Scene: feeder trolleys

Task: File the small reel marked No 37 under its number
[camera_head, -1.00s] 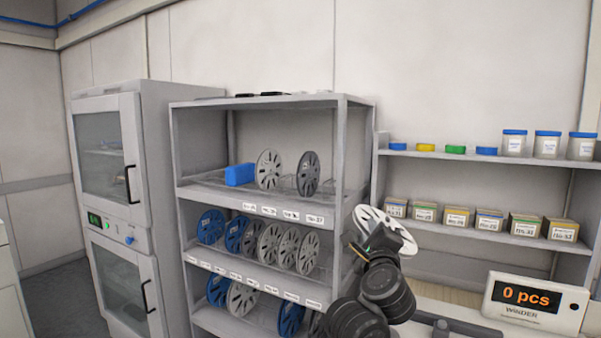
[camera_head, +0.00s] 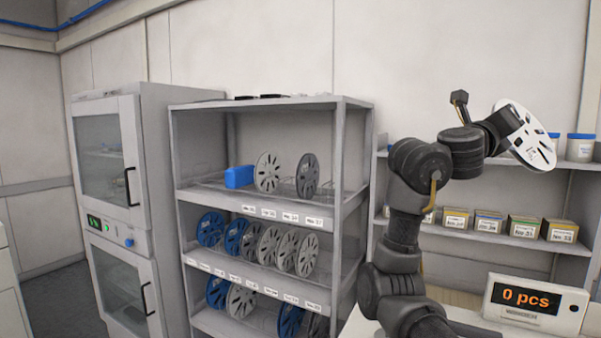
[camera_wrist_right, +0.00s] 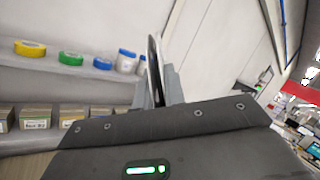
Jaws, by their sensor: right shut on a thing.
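My right gripper (camera_head: 502,130) is shut on a white reel (camera_head: 524,138) and holds it up in front of the wall shelf at the right. The reel has dark slots and a small label that I cannot read. In the right wrist view the reel shows edge-on (camera_wrist_right: 154,70) between the fingers (camera_wrist_right: 158,88). The reel rack (camera_head: 268,102) stands left of my arm. Number labels (camera_head: 290,217) line the shelf edge. My left gripper is not in view.
Lower rack shelves hold blue reels (camera_head: 210,229) and grey reels (camera_head: 287,250). A glass-door cabinet (camera_head: 160,190) stands left of the rack. The wall shelf (camera_head: 470,233) carries labelled boxes (camera_head: 523,227) and jars (camera_head: 580,148). A winder display (camera_head: 535,302) reads 0 pcs.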

